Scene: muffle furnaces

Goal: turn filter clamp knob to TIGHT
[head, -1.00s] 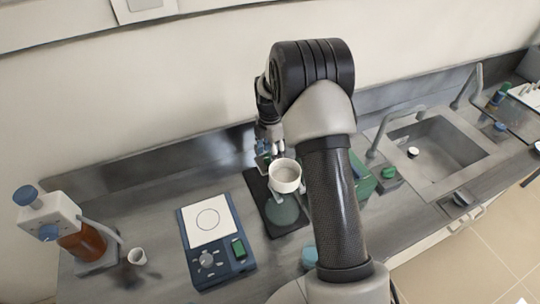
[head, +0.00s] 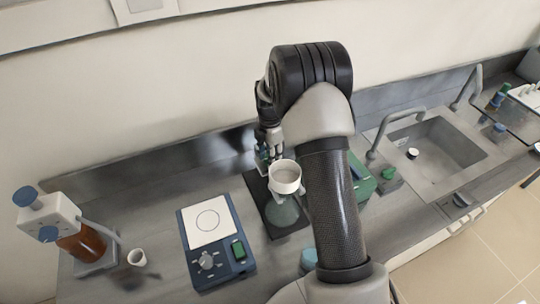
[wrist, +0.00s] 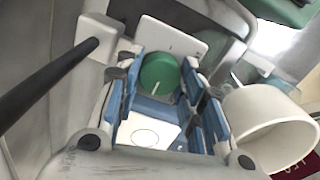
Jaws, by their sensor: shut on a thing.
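The clamp knob (wrist: 158,72) is a round green cap with a white pointer line, seen in the wrist view in front of a pale plate (wrist: 185,38). My gripper (wrist: 163,82) has its blue-padded fingers on either side of the knob, shut on it. The lettering on the plate is too small to read. A white filter funnel (wrist: 262,122) is close to the right of the fingers; it also shows in the head view (head: 285,174), above a glass flask (head: 283,213). In the head view my gripper (head: 266,152) is behind the funnel, and the knob is hidden.
A blue hotplate (head: 218,248) with a white top stands to the left. A sink (head: 435,152) with taps is at right. The wall is close behind.

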